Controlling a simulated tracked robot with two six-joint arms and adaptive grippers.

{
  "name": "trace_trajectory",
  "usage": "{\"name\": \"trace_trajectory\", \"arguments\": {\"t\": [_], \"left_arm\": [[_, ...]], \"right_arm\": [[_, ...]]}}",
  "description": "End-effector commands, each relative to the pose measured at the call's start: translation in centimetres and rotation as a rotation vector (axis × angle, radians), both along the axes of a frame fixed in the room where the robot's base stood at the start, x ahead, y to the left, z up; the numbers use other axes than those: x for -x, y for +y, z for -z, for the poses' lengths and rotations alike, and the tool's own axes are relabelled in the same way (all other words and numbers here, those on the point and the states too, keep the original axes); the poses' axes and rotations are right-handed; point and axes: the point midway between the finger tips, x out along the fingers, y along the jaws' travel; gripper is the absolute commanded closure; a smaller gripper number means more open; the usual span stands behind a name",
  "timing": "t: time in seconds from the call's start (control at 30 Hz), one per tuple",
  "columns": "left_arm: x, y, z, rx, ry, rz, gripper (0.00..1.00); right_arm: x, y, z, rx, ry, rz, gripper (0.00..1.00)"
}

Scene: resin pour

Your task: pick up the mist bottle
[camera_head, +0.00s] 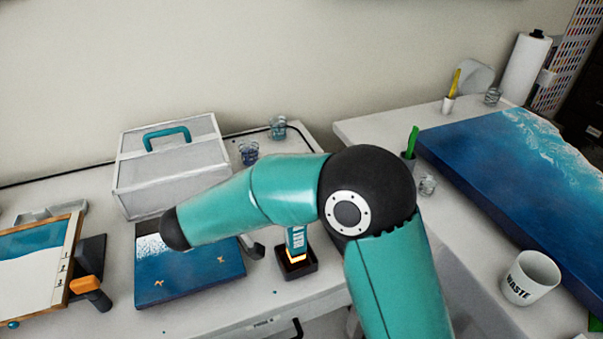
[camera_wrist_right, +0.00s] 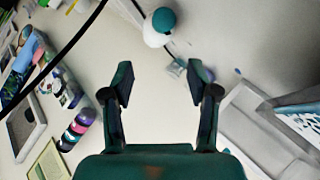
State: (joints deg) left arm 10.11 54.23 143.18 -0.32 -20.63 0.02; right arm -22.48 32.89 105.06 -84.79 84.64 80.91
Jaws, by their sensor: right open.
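A rounded white thing with a teal top (camera_wrist_right: 160,27) shows at the top of the right wrist view. It may be the mist bottle, but I cannot tell for sure. My right gripper (camera_wrist_right: 161,82) is open, with nothing between its fingers. The white and teal thing lies beyond its fingertips and apart from them. In the head view my right arm crosses the middle of the picture and its gripper does not show. No clear mist bottle shows there. My left gripper is not in view.
In the head view a white case with a teal handle (camera_head: 165,165) stands behind a blue panel (camera_head: 190,280). A waste cup (camera_head: 530,278) stands at right. In the wrist view, coloured jars (camera_wrist_right: 75,130) are at left, a pale tray (camera_wrist_right: 245,110) at right, and a dark cable crosses the upper left.

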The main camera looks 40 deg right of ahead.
Motion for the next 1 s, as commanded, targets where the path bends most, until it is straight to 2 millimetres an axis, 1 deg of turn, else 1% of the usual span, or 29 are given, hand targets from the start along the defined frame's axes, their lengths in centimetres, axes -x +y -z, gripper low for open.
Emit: {"name": "trace_trajectory", "arguments": {"t": [0.03, 0.2, 0.3, 0.43, 0.53, 0.7, 0.8, 1.0], "left_arm": [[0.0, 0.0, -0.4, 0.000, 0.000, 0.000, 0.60], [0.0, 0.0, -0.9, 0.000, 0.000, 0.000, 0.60], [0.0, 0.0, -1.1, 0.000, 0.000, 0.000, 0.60], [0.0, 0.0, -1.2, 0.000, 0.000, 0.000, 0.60], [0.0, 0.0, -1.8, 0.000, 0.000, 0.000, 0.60], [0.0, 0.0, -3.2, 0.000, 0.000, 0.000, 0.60], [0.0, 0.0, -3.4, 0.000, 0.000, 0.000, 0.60], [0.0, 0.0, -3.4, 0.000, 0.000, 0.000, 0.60]], "right_arm": [[-0.4, -1.1, 0.4, 0.000, 0.003, 0.005, 0.41], [-1.5, -3.5, 1.7, 0.000, 0.003, 0.003, 0.41], [-1.9, -4.3, 2.2, 0.000, 0.001, 0.002, 0.41], [-2.2, -4.8, 2.4, -0.001, 0.000, 0.002, 0.41], [-2.6, -5.5, 2.5, 0.000, 0.001, 0.002, 0.41], [-3.8, -7.6, 3.1, 0.000, 0.004, 0.005, 0.41], [-4.3, -8.5, 3.8, -0.001, 0.002, 0.003, 0.41], [-4.5, -9.0, 4.2, 0.000, 0.001, 0.001, 0.41]]}}
